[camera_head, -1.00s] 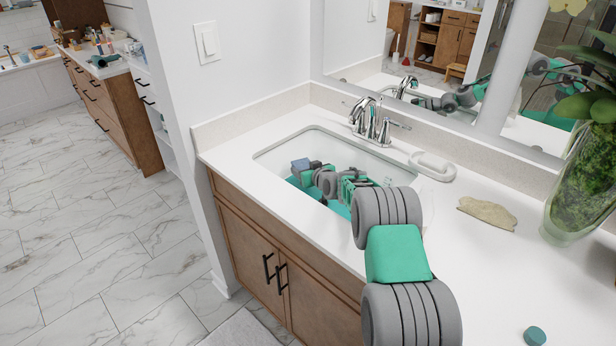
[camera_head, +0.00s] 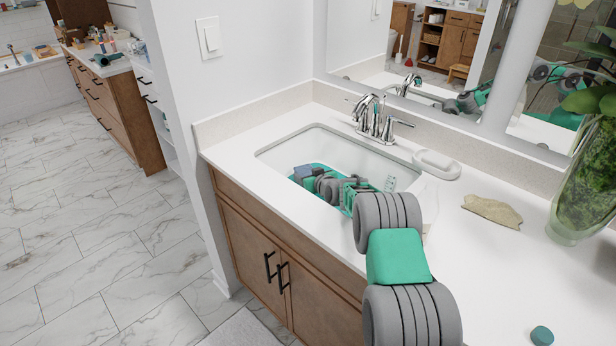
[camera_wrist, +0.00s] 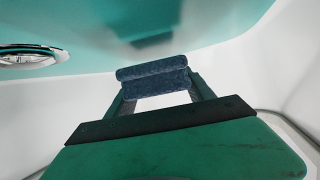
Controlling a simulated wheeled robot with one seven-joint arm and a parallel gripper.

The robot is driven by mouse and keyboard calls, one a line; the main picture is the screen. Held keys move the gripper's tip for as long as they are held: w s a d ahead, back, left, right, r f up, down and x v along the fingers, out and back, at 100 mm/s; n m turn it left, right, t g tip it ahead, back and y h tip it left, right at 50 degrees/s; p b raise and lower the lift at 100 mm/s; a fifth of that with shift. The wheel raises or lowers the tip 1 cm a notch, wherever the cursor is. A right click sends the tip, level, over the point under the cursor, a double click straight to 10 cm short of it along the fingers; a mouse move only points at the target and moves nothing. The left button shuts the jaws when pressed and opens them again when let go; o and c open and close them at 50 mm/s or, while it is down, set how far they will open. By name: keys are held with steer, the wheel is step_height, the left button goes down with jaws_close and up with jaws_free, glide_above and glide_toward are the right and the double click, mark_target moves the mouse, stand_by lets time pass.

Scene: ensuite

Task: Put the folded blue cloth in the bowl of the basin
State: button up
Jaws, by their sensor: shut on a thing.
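The white basin (camera_head: 271,151) is set in the counter below the faucet. My gripper (camera_head: 313,178) is inside its bowl, toward the left end, with the arm reaching in over the front right side. The folded blue cloth (camera_head: 302,170) shows as a small dark blue patch at my gripper's tip. In the wrist view the cloth (camera_wrist: 153,75) is a rolled or folded dark blue strip held across the fingertips of my gripper (camera_wrist: 155,97). White basin walls and a teal surface surround it. I cannot tell whether the cloth touches the bowl.
A chrome faucet (camera_head: 374,125) stands behind the basin. A white soap dish (camera_head: 437,165), a beige cloth-like piece (camera_head: 492,211), a glass vase with a plant (camera_head: 580,190) and a small teal object (camera_head: 541,335) are on the counter. A round drain (camera_wrist: 32,56) shows in the wrist view.

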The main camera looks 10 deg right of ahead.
steer(key=o, duration=1.3)
steer(key=shift+o, duration=0.2)
steer(key=shift+r+p, duration=0.55)
steer(key=shift+p, duration=0.1)
steer(key=shift+r+p, duration=0.6)
steer(key=shift+p, duration=0.25)
steer(key=v, duration=0.2)
steer(key=b+v, duration=0.1)
steer(key=v, duration=0.1)
steer(key=f+v, duration=0.1)
steer(key=v, duration=0.2)
steer(key=shift+s+d, duration=0.1)
steer(key=shift+s, duration=0.1)
